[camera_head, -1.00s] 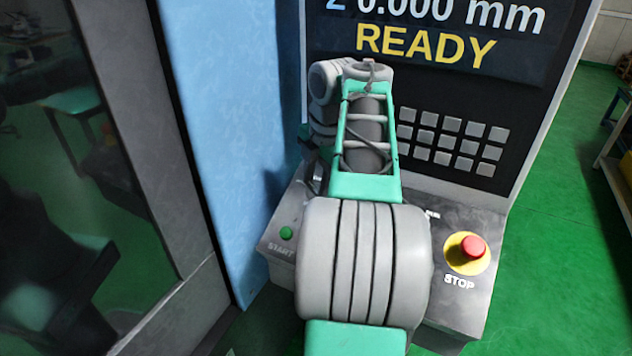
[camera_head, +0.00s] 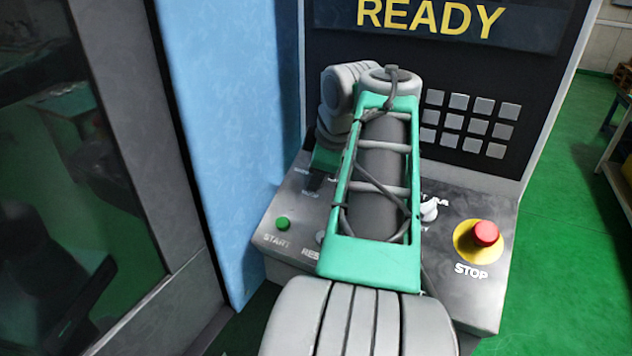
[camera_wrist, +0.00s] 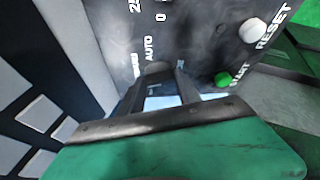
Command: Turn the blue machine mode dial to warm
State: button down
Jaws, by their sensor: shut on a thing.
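The blue machine (camera_head: 228,110) has a sloped dark control panel (camera_head: 465,310). In the wrist view my gripper (camera_wrist: 160,80) is at this panel, its two dark fingers shut on a small grey knob (camera_wrist: 156,69), which appears to be the mode dial. The fingers hide most of the knob, and I cannot tell which way it points. AUTO is printed beside it, with other small labels too blurred to read.
A green START button (camera_head: 283,223) is on the panel's left, also in the wrist view (camera_wrist: 223,79) near a white RESET button (camera_wrist: 253,31). A red STOP button (camera_head: 486,233) and a light knob (camera_head: 429,210) are right of my arm. A keypad (camera_head: 470,122) stands behind.

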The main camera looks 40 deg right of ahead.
jog(key=m+h+b, duration=0.1)
jog(key=m+b, duration=0.1)
jog(key=b, duration=0.1)
jog(key=f+m+t+h+b, duration=0.1)
jog(key=m+b, duration=0.2)
jog(key=shift+s+a+b, duration=0.1)
jog(key=shift+a+b, duration=0.1)
jog(key=shift+b, duration=0.2)
jog(key=shift+a+m+h+b, duration=0.1)
jog(key=shift+m+h+b, duration=0.2)
jog(key=shift+m+b, duration=0.65)
jog(key=shift+r+b, duration=0.15)
jog(key=shift+b, duration=0.2)
jog(key=shift+r, duration=0.1)
jog(key=c, duration=0.8)
grip_release()
jog(key=shift+c, duration=0.2)
jog(key=shift+r, duration=0.15)
